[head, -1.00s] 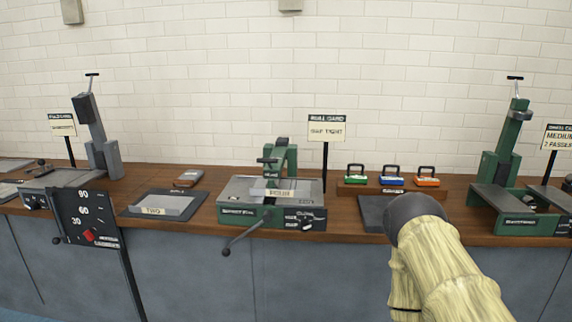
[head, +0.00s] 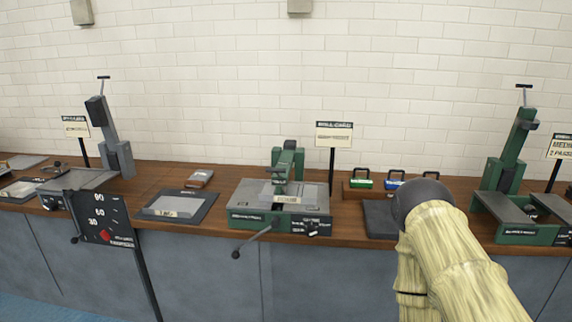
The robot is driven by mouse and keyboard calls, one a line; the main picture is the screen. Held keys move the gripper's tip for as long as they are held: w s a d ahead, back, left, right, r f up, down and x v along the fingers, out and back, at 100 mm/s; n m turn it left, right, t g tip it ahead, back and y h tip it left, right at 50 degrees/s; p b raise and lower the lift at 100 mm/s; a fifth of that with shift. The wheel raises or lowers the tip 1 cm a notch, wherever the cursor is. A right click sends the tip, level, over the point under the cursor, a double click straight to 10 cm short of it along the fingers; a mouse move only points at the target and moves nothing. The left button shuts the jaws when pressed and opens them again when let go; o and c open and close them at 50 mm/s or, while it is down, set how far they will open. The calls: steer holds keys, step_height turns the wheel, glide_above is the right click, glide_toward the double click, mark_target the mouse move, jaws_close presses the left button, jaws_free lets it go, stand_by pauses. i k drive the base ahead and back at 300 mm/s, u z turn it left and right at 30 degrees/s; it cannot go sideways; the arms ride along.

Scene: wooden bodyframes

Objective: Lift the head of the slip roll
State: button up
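A green and grey bench machine (head: 247,224) stands in the middle of the bench beside a card headed with what looks like "ROLL CARD" (head: 334,134). I take it for the slip roll, but its front label is too blurred to read. Its green head (head: 288,160) sits low over the grey bed, and a small pale label plate lies in front of it. A crank handle (head: 254,239) slants down to the left from its front. My pale wooden-looking arm with a dark round joint is at the lower right, apart from the machine in the picture. My gripper is not visible.
A grey machine (head: 116,155) with a raised head and a dial panel (head: 101,220) stand left. A green machine (head: 518,140) with a raised head stands right. A dark tray (head: 152,213) and small padlock-like blocks (head: 361,180) flank the middle machine. The wooden bench edge runs across.

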mark_target(285, 161)
steer(key=u, duration=0.5)
steer(key=k, duration=0.6)
steer(key=u, duration=0.8)
steer(key=i, duration=0.5)
steer(key=z, duration=0.6)
steer(key=i, duration=0.9)
steer(key=z, duration=0.9)
